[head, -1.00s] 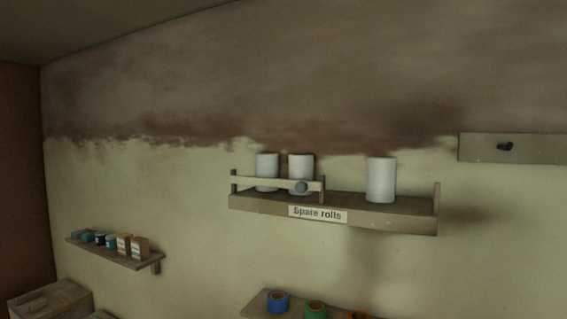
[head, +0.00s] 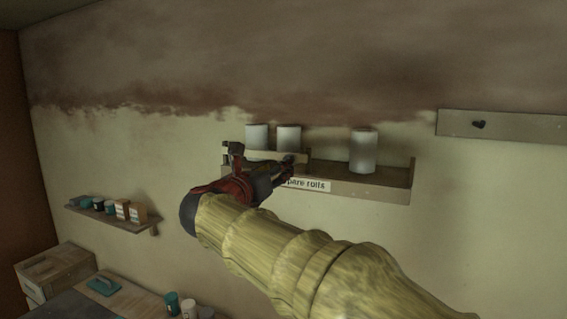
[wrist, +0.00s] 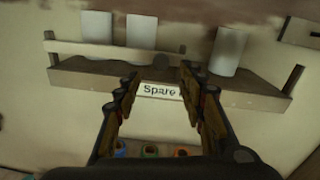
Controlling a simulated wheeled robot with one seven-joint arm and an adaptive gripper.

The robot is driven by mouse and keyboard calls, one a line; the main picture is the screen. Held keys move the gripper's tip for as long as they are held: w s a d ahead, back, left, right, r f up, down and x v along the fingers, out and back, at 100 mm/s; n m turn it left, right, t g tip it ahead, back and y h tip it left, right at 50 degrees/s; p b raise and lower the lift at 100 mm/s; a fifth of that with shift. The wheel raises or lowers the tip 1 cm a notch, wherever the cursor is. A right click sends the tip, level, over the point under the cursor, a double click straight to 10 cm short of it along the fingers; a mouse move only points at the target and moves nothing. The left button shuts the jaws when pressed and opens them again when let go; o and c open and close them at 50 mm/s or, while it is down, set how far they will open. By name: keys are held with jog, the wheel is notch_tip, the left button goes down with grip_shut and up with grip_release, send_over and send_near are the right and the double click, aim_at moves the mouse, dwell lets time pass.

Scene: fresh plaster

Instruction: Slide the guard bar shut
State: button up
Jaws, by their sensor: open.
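The "Spare rolls" shelf (head: 372,188) hangs on the wall and holds three white rolls. Its pale guard bar (wrist: 90,47) runs across the left part of the front, before two rolls; the right roll (wrist: 228,52) has no bar before it. A round grey knob (wrist: 162,62) sits near the bar's right end. My gripper (head: 262,160) is open before the shelf's left half and partly hides the bar and label in the head view. In the wrist view, my gripper (wrist: 159,75) has its fingertips either side of the label (wrist: 160,91), just below the knob; contact cannot be told.
A board with a dark hook (head: 478,125) is on the wall at right. A small shelf with jars and boxes (head: 125,222) hangs at left. Tape rolls (wrist: 150,151) lie below.

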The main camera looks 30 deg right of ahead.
jog(key=p+x, duration=0.1)
jog(key=x, duration=0.6)
jog(key=shift+s, duration=0.1)
jog(key=shift+c, duration=0.7)
grip_shut()
